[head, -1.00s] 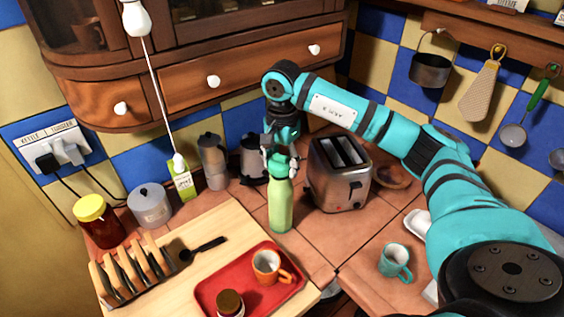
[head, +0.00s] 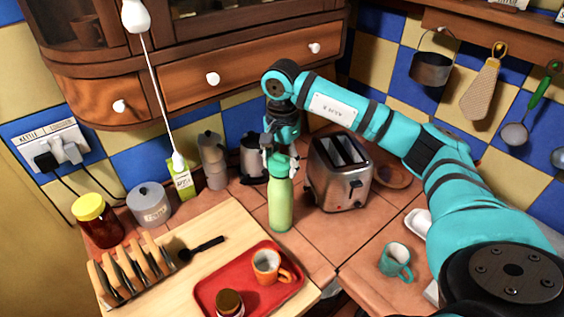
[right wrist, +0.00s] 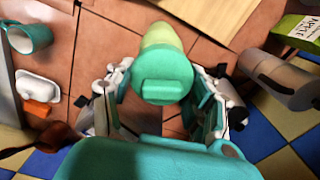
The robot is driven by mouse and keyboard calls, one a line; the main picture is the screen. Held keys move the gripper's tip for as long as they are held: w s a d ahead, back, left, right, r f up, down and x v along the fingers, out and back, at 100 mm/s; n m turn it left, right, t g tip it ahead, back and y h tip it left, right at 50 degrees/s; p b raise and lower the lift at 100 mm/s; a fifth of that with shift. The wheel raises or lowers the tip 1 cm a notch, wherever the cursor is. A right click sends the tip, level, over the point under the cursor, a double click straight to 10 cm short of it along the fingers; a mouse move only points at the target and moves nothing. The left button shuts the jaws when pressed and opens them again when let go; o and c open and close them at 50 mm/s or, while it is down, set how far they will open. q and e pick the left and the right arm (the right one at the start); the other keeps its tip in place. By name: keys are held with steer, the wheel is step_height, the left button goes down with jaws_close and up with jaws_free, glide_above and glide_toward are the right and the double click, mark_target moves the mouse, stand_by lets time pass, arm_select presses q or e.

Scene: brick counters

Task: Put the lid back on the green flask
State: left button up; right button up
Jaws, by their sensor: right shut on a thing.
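The green flask (head: 281,206) stands upright on the tiled counter, left of the toaster in the head view. Its darker green lid (head: 279,167) is at the flask's mouth, in line with the body. My right gripper (head: 281,160) points down over the flask, shut on the lid. The right wrist view shows the lid (right wrist: 163,78) from above between the two fingers, with the paler flask (right wrist: 160,36) below it. Whether the lid is fully seated cannot be told, because its lower edge is partly hidden. My left gripper is not in view.
A steel toaster (head: 341,173) stands close right of the flask. A moka pot (head: 213,160) and a dark-and-steel pot (head: 253,158) stand behind left. A red tray (head: 208,291) with an orange mug (head: 268,266) lies in front. A teal mug (head: 396,261) is at right.

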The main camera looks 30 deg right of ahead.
stand_by(0.3)
steer(key=o, duration=1.5)
steer(key=shift+r, duration=0.1)
steer(key=shift+r+p, duration=2.15)
steer(key=shift+r, duration=1.3)
jaws_close()
